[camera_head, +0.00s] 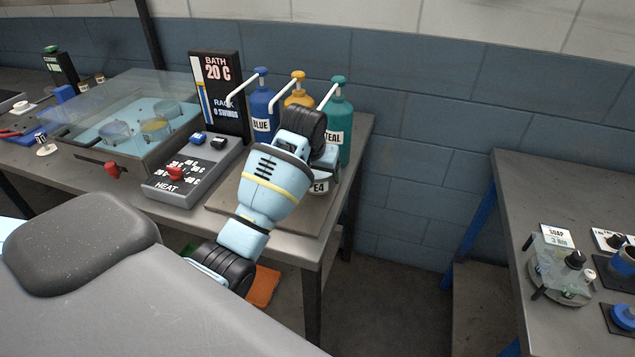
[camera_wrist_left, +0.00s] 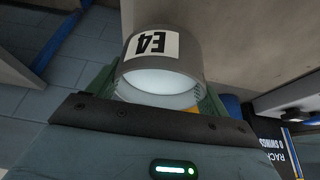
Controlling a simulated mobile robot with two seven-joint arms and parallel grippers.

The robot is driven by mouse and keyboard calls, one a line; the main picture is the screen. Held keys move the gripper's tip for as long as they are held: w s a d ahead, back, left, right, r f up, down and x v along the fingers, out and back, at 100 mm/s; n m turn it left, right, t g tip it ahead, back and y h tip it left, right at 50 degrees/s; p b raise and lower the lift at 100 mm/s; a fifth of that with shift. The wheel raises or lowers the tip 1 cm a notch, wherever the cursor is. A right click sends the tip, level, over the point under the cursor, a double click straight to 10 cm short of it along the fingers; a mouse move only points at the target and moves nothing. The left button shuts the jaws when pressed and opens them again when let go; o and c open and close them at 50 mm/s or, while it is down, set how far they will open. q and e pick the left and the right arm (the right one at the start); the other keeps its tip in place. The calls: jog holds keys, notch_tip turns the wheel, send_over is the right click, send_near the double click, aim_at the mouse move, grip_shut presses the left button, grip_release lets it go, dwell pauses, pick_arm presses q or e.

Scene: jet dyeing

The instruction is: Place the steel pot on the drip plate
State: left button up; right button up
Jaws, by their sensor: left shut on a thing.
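The steel pot (camera_head: 320,184) is a small cup with a white E4 label, mostly hidden behind my left arm in the head view. In the left wrist view the pot (camera_wrist_left: 190,72) fills the top middle, with its pale open mouth toward the camera. My left gripper (camera_head: 325,160) is shut on the pot. Its fingertips are hard to make out. A flat grey-brown plate (camera_head: 285,216), which looks like the drip plate, lies at the bench's right end under the pot. I cannot tell whether the pot touches it. My right gripper is not in view.
Blue (camera_head: 262,108), yellow (camera_head: 298,92) and teal (camera_head: 342,115) pump bottles stand close behind the pot. The heat control box (camera_head: 180,188) and bath sign (camera_head: 218,90) are to the left. A gap separates this bench from the right-hand table (camera_head: 530,180).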

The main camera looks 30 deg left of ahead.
pick_arm(q)
jog(key=shift+w+f, duration=0.1)
jog(key=shift+f, duration=1.55)
jog(key=shift+f, duration=0.1)
jog(key=o, duration=1.3)
jog(key=shift+f, duration=0.15)
jog(key=shift+r, duration=0.4)
jog(key=v, duration=1)
jog(key=shift+s+d+r, duration=0.15)
jog(key=shift+s+r, duration=0.35)
jog(key=shift+r, duration=0.15)
